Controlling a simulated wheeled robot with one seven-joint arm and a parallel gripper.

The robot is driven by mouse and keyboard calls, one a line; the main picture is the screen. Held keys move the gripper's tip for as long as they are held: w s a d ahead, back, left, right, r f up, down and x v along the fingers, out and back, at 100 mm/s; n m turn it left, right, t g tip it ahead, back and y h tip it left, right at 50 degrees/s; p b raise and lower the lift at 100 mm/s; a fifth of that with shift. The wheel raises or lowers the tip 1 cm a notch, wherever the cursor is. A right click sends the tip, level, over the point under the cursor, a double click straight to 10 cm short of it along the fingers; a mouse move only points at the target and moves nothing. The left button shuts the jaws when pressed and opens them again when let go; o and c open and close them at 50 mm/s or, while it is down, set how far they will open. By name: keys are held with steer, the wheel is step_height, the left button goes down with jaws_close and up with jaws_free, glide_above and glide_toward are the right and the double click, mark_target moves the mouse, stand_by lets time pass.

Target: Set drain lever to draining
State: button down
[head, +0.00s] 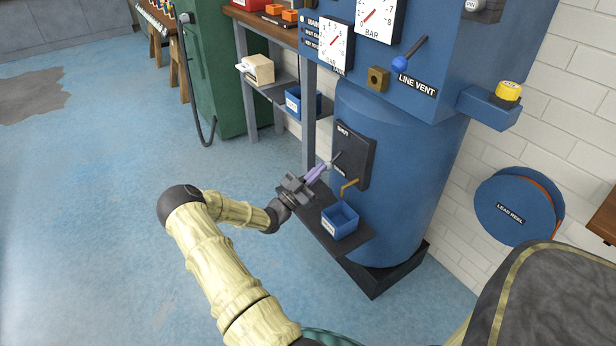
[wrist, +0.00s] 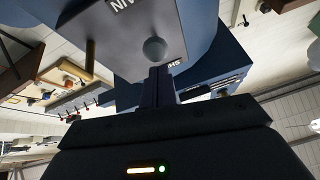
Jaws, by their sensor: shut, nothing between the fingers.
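The drain lever sits on a dark plate (head: 354,150) on the blue tank. The plate is marked "SHUT" at its top, with a second, partly hidden label lower down. The lever's grey ball knob (wrist: 154,49) sticks out from the plate; in the head view the lever is small and partly hidden by my gripper, so its exact setting is hard to read. My gripper (head: 325,167) is shut and empty, its purple fingers pointing at the knob. In the wrist view the fingertips (wrist: 158,72) end right by the knob; I cannot tell if they touch.
A brass spout (head: 348,187) is below the plate, above a blue bin (head: 340,220) on a dark shelf (head: 358,242). A grey bench leg (head: 309,115) stands close left of the tank. A line vent lever (head: 400,64) is above. Open blue floor (head: 110,150) lies to the left.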

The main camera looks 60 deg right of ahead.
steer(key=shift+s+f, duration=0.1)
steer(key=shift+f, duration=0.2)
stand_by(0.4)
steer(key=w+a+f+p, duration=0.2)
steer(key=w+a, duration=0.1)
steer(key=a, duration=0.8)
steer(key=shift+f, duration=0.2)
steer(key=shift+w, duration=0.1)
